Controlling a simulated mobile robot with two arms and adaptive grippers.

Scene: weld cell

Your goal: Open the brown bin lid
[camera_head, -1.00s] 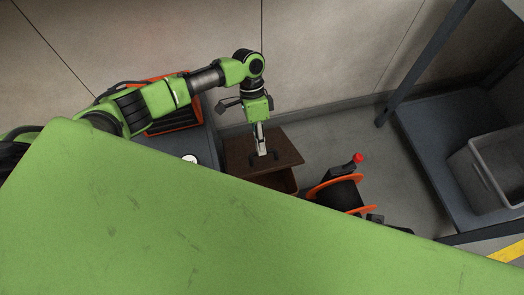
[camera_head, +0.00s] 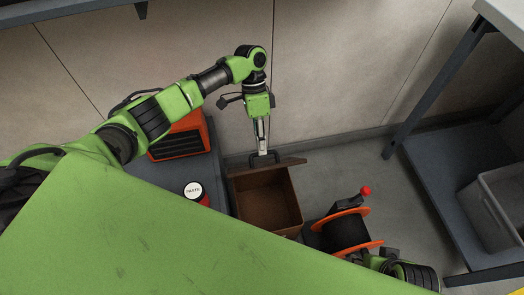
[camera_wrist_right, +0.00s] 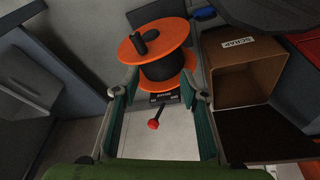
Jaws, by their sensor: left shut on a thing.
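The brown bin (camera_head: 268,200) stands on the floor past the green surface, its mouth uncovered and its inside showing empty. Its brown lid (camera_head: 290,163) is tilted up at the wall side and seen nearly edge-on. My left gripper (camera_head: 263,151) is shut on the dark lid handle at the top of the lid. The right wrist view shows the bin (camera_wrist_right: 228,76) with a SCRAP label and the dark underside of the lid (camera_wrist_right: 262,135). My right gripper (camera_wrist_right: 164,88) is open and empty, with its fingers apart beside the bin.
An orange-flanged spool (camera_head: 345,232) with a red-knobbed lever stands right of the bin. A PASTE tin (camera_head: 195,192) and an orange-and-black box (camera_head: 180,138) are at left. A grey crate (camera_head: 495,205) sits on the rack shelf at right. The wall is close behind the lid.

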